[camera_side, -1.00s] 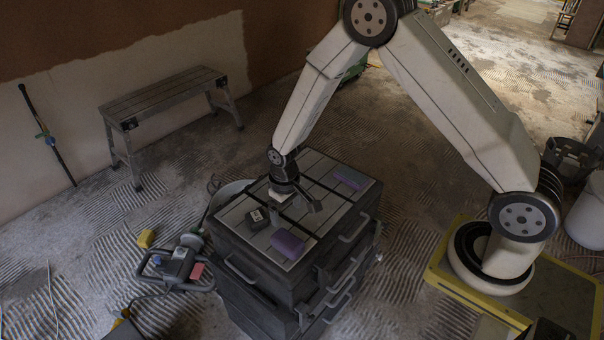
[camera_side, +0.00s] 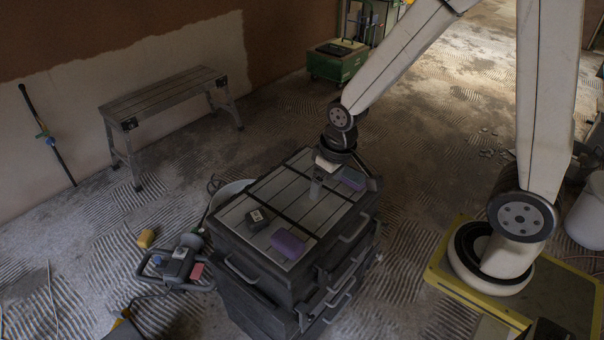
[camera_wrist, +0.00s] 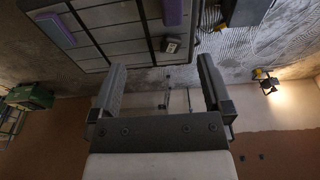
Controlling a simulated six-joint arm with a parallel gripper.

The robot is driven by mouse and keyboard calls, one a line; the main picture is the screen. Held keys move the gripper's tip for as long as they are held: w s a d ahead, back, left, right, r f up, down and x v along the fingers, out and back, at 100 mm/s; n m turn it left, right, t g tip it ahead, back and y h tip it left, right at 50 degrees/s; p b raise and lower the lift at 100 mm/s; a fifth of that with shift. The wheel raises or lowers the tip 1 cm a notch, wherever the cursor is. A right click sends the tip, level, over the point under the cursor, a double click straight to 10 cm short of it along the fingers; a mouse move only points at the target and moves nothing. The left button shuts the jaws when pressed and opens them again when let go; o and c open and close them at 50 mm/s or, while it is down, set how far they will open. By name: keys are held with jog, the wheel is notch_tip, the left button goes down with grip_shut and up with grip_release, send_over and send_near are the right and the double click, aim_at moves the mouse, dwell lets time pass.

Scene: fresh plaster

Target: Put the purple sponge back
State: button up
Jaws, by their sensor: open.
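Two purple blocks lie on the panelled top of a dark toolbox stack (camera_side: 235,212). One purple block (camera_side: 289,243) is near the front edge; it also shows at the top of the wrist view (camera_wrist: 172,12). The other, flatter and lilac (camera_side: 353,179), is near the back right edge; it also shows in the wrist view (camera_wrist: 57,30). I cannot tell which is the sponge. My gripper (camera_side: 345,184) is open and empty above the back right of the stack, near the lilac block in the side view. Its spread fingers (camera_wrist: 161,88) have nothing between them in the wrist view.
A small black block with a pale face (camera_side: 258,217) lies left of the front purple block. A power tool (camera_side: 180,265) and a yellow block (camera_side: 146,238) are on the floor at left. A bench (camera_side: 165,98) stands behind. The top's middle is clear.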

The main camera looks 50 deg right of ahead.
jog(key=shift+t, duration=0.3)
jog(key=shift+s+d+r, duration=0.1)
jog(key=shift+s+r, duration=0.25)
jog(key=shift+s, duration=0.4)
jog(key=shift+s+d+r, duration=0.1)
jog(key=shift+s+r, duration=0.25)
jog(key=shift+s, duration=0.35)
jog(key=shift+s+d+r, duration=0.1)
jog(key=shift+s+r, duration=0.25)
jog(key=shift+s, duration=0.4)
